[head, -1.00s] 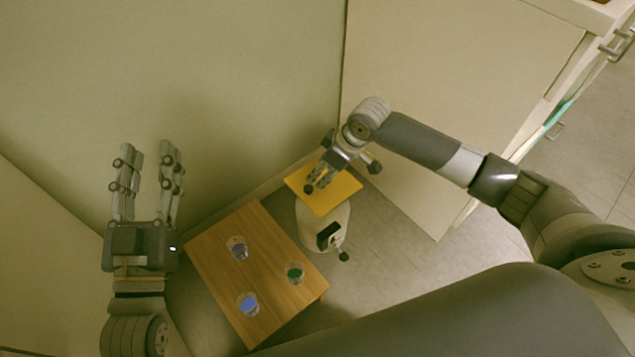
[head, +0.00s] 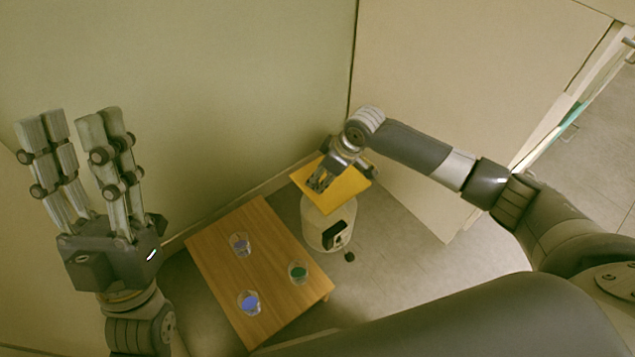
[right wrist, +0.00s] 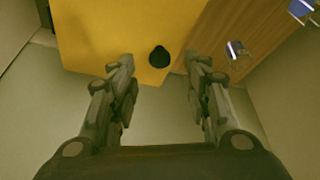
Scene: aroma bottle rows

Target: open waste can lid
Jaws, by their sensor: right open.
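The waste can (head: 318,232) is a white round body with a dark box on its front. It stands on the floor beside the low wooden table. Its flat yellow lid (head: 345,190) lies over the top; I cannot tell whether it is raised. My right gripper (head: 318,181) is over the lid's left part and hides some of it. In the right wrist view the lid (right wrist: 110,30) fills the upper middle, with a small black knob (right wrist: 159,57) beyond the spread, empty fingers. My left gripper (head: 73,118) is open and empty, raised at the left, away from the can.
The wooden table (head: 225,285) holds a glass with purple content (head: 240,244), one with green (head: 298,272) and one with blue (head: 249,302). Walls meet in the corner behind the can. Floor (head: 400,235) is clear right of the can.

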